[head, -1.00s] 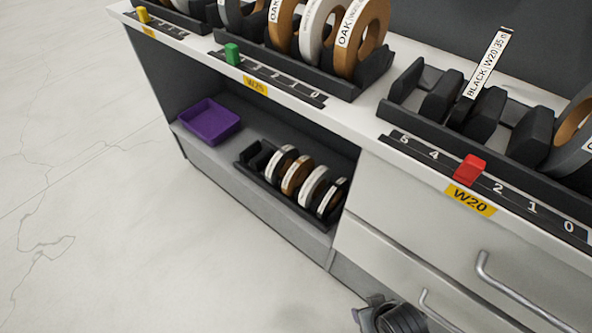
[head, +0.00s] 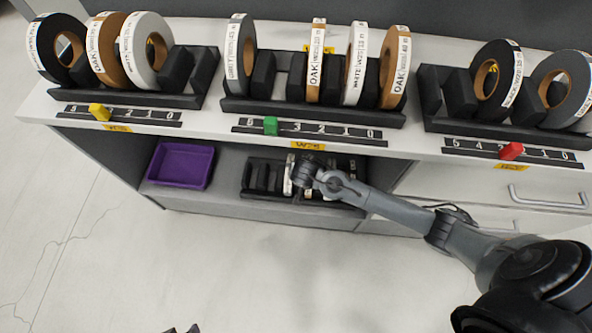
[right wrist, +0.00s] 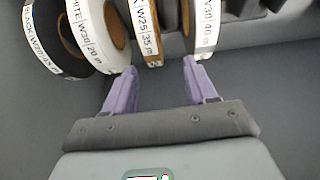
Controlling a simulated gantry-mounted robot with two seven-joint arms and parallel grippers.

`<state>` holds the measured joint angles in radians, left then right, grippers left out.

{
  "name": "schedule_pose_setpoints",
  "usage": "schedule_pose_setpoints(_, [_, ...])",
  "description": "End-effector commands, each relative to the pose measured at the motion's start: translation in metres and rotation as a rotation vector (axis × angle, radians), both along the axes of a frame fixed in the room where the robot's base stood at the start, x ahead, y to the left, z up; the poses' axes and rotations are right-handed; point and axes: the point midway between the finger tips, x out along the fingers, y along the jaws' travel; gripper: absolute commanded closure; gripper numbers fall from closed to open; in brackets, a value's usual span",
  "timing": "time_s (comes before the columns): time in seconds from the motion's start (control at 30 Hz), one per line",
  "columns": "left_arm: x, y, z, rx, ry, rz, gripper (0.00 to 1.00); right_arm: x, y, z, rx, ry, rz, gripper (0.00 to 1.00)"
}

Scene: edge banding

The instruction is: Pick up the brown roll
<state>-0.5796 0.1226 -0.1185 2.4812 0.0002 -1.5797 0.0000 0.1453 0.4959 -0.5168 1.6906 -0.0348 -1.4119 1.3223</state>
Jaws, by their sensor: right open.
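The brown roll (right wrist: 149,40) with a white label reading W25 35 stands edge-on in the lower-shelf rack in the right wrist view. My right gripper (right wrist: 160,70) is open, its two purple fingers pointing at the rack. The brown roll lies ahead of the gap between the fingers, nearer the left one; I cannot tell if they touch. In the head view my right gripper (head: 300,172) is inside the lower shelf and mostly hides the roll. Dark tips at the bottom edge of the head view look like my left gripper (head: 183,329); their opening is unclear.
A white roll (right wrist: 92,35) and a black roll (right wrist: 55,45) stand left of the brown one, and a grey-white roll (right wrist: 207,25) right of it. A purple tray (head: 181,166) sits on the shelf's left. The counter (head: 215,113) above holds racks of larger rolls.

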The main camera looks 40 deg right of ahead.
Motion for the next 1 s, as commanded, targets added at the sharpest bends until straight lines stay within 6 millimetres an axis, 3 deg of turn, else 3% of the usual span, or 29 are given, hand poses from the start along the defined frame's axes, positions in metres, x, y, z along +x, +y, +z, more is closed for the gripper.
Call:
schedule_pose_setpoints(0.3, [-0.002, -0.004, -0.026, -0.012, 0.007, 0.003, 0.57, 0.016, -0.016, -0.038, -0.002, -0.003, -0.011, 0.44])
schedule_pose_setpoints(0.57, [-0.001, -0.003, -0.032, -0.009, 0.007, 0.002, 0.57, 0.021, -0.020, -0.049, -0.001, -0.003, -0.008, 0.44])
schedule_pose_setpoints(1.0, [-0.001, 0.001, -0.069, 0.004, 0.004, -0.004, 0.57, 0.031, -0.036, -0.091, -0.002, -0.004, -0.008, 0.44])
